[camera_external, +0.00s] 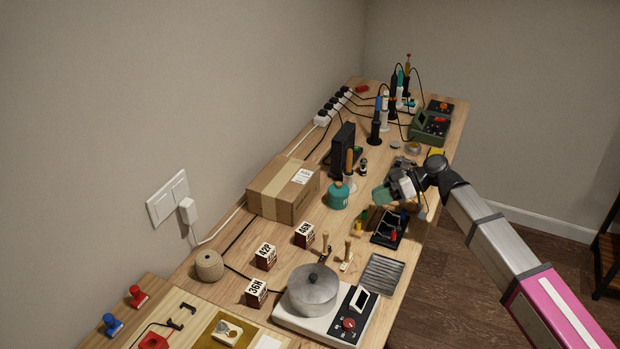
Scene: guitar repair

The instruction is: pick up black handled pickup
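My gripper (386,194) is over the right side of the workbench, beyond the black tray (380,240). A grey-green block shape shows at its tip; I cannot tell whether this is part of the gripper or a held thing. The fingers are too small to read as open or shut. I cannot pick out the black handled pickup for certain. A small dark item (403,161) lies just behind my gripper, partly covered by the arm.
A teal pot (338,196) and a cardboard box (284,190) stand left of my gripper. A ribbed metal tray (382,275) and a hotplate with a metal pot (313,291) are nearer. Upright tools (375,125) and a green device (430,127) stand farther back.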

